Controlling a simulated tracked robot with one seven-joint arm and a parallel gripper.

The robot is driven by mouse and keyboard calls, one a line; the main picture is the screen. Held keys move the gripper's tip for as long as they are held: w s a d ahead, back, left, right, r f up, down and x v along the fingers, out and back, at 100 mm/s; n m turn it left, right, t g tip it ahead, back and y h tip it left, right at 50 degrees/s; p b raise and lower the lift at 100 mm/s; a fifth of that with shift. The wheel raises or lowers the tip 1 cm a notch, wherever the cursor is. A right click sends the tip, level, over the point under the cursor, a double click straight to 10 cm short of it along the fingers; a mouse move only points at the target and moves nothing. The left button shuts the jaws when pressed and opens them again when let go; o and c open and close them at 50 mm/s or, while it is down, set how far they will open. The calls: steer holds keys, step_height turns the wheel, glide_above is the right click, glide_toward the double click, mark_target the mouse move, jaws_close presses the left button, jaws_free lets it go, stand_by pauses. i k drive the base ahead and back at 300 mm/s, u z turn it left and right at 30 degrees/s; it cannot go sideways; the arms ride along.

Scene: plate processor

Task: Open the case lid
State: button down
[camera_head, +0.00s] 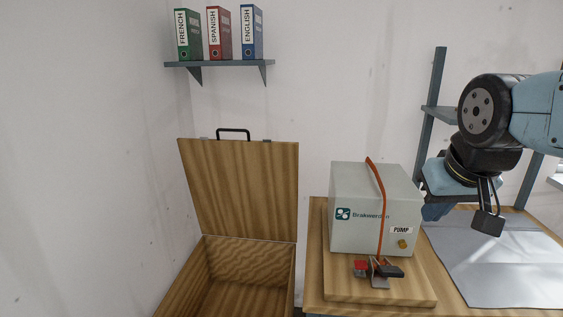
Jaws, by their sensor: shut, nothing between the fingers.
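The wooden case (201,275) stands at the lower left, its front cut off by the bottom edge of the picture. Its lid (238,190) is raised and stands nearly upright at the back, so the case is open and its inside shows. A black handle (233,131) and two small latches are on the lid's top edge. My gripper (434,211) is at the right, well apart from the lid, beside the pump box and above the table. It is shut and empty; its fingers are small and partly hard to make out.
A grey pump box (362,208) with an orange strap (381,215) and a red and black clamp sits on a wooden board (318,270) on the table. A grey mat (500,265) lies to the right. A wall shelf (220,63) holds three binders.

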mark_target(248, 189)
steer(key=k, duration=1.05)
steer(key=u, duration=0.45)
steer(key=i, duration=1.6)
steer(key=u, duration=0.15)
